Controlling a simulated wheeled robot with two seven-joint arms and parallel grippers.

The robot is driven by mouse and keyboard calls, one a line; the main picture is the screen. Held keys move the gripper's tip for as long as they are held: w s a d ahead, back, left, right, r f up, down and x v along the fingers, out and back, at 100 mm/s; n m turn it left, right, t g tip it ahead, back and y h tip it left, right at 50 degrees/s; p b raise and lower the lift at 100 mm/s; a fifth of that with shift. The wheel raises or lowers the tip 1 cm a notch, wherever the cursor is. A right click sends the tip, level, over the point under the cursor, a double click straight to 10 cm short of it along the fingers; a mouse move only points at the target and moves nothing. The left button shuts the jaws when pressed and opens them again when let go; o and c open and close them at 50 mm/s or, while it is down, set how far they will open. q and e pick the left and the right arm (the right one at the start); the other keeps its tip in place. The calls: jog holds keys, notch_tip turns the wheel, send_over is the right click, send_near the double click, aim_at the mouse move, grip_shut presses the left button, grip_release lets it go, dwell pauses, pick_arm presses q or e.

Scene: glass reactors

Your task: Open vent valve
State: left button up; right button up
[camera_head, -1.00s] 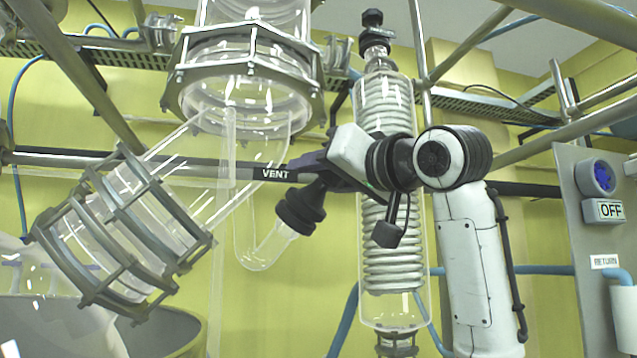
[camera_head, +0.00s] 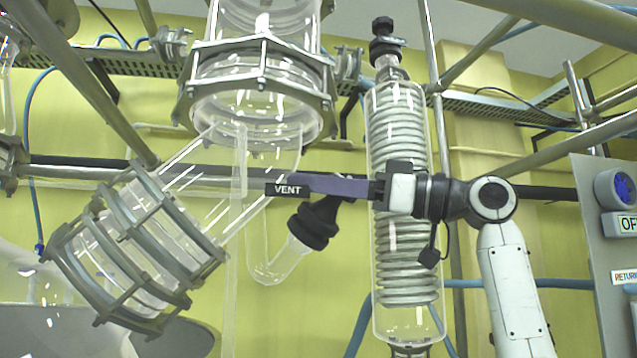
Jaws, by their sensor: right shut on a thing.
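The vent valve has a black body (camera_head: 315,222) on the end of a bent clear glass tube. Its flat purple-grey handle (camera_head: 338,187) stretches sideways above the body, with a black VENT label (camera_head: 287,190) at its left end. My right gripper (camera_head: 378,189) comes in from the right and is shut on the right end of the handle, in front of the coil condenser. The fingertips are small and partly hidden. My left gripper is not in view.
The glass coil condenser (camera_head: 405,265) stands upright behind my right gripper. A caged glass vessel (camera_head: 262,85) hangs above left, with a slanted caged glass section (camera_head: 135,250) below. A grey control panel (camera_head: 600,255) is at the far right. Metal bars cross overhead.

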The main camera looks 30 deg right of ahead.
jog(key=shift+n+g, duration=0.3)
jog(key=shift+n, duration=0.2)
jog(key=o, duration=1.1)
jog(key=shift+s, duration=0.1)
jog(key=shift+c, duration=0.2)
jog(key=b+v, duration=0.2)
jog(key=v, duration=0.8)
jog(key=shift+f+b, duration=0.15)
jog(key=shift+b, duration=0.15)
jog(key=shift+d, duration=0.1)
